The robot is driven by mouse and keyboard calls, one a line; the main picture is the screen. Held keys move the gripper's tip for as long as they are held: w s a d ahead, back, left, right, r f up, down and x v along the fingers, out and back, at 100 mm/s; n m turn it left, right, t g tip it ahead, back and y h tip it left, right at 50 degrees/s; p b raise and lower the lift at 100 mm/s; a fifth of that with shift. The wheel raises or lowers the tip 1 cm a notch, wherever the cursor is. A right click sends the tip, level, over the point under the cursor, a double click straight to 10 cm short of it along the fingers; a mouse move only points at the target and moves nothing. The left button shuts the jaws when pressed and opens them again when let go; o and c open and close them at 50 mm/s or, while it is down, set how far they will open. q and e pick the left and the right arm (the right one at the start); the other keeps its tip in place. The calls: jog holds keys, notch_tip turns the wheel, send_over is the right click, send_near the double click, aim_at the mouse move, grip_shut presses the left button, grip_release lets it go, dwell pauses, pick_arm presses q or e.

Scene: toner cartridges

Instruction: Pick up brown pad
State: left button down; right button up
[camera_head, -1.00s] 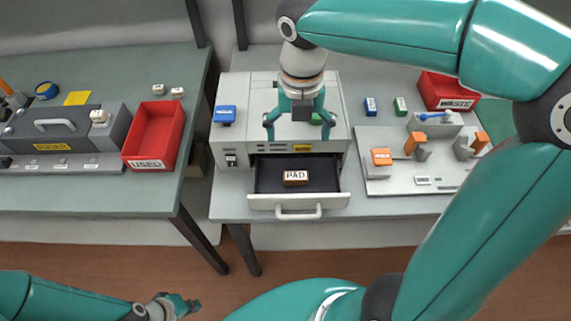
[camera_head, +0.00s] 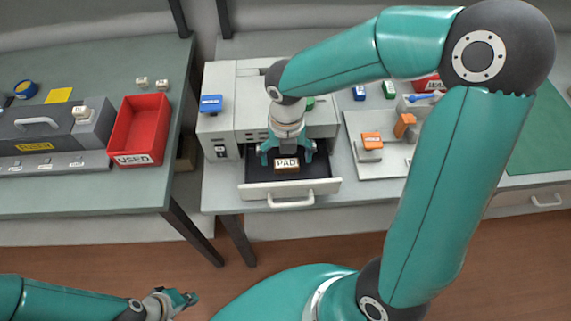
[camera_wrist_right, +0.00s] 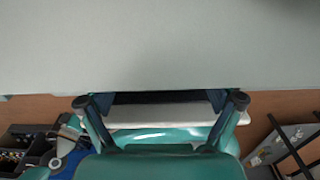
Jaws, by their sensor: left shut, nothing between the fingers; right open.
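The brown pad (camera_head: 286,168), a small block with a white "PAD" label, lies in the dark open drawer (camera_head: 262,191) of the light grey machine. My right gripper (camera_head: 286,157) is open over the drawer, with its fingers spread to either side of the pad in the head view. I cannot tell whether they touch it. In the right wrist view the right gripper (camera_wrist_right: 160,102) is open, and I cannot make out the pad there. My left gripper (camera_head: 185,299) is shut and empty, low at the bottom left of the head view, away from the machine.
The drawer handle (camera_head: 291,203) juts out at the front. A red USED bin (camera_head: 141,131) stands on the left table. To the right is a light board (camera_head: 383,170) with orange-topped parts. The WASTE bin is mostly behind my right arm.

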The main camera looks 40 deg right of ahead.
notch_tip(320, 180, down, 2)
jog(key=shift+f, duration=0.2)
jog(key=c, duration=1)
jog(key=shift+w+r, duration=0.1)
jog(key=shift+c, duration=0.2)
